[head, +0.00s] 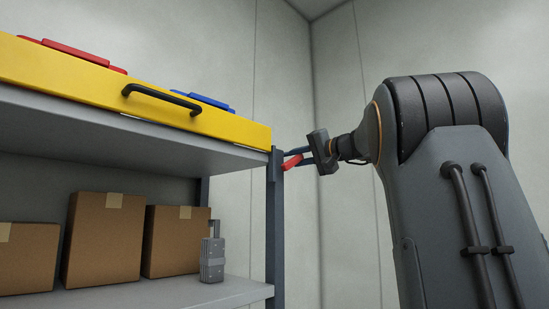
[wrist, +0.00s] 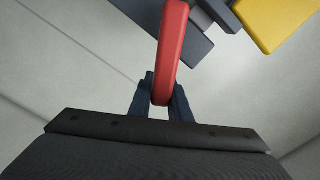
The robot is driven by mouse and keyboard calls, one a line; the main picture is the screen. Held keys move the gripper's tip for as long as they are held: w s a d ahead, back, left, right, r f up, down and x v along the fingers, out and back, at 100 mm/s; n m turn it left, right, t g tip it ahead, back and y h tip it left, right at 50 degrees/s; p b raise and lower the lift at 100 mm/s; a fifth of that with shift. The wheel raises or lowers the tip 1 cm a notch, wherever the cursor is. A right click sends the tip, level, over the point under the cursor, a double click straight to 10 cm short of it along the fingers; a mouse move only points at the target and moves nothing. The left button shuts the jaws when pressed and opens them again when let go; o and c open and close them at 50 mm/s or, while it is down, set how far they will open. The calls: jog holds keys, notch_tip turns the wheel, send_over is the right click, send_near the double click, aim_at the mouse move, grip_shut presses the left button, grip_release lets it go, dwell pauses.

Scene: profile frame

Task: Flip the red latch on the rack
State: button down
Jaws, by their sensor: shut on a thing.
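The red latch (head: 292,163) is a short bar on the right front post of the rack (head: 275,215). In the head view it slants, its right end higher than its left. My gripper (head: 301,158) reaches it from the right and is shut on it. In the wrist view the red latch (wrist: 171,50) runs from the top edge down to between my gripper's fingers (wrist: 161,100), which pinch its near end. The latch's mount on the post is partly hidden in the head view.
A yellow drawer (head: 60,78) with a black handle (head: 160,98) sits on the upper shelf, with red and blue items on top. Cardboard boxes (head: 103,240) and a grey case (head: 212,259) stand on the lower shelf. The space right of the post is clear except for my arm.

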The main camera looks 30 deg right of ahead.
jog(key=shift+d+f, duration=0.1)
dwell(0.4)
jog(key=c, duration=1.9)
grip_release()
jog(key=b+v, duration=0.2)
jog(key=v, duration=0.5)
jog(key=shift+s+d+b, duration=0.15)
jog(key=shift+s+b, duration=0.2)
jog(key=shift+b, duration=0.05)
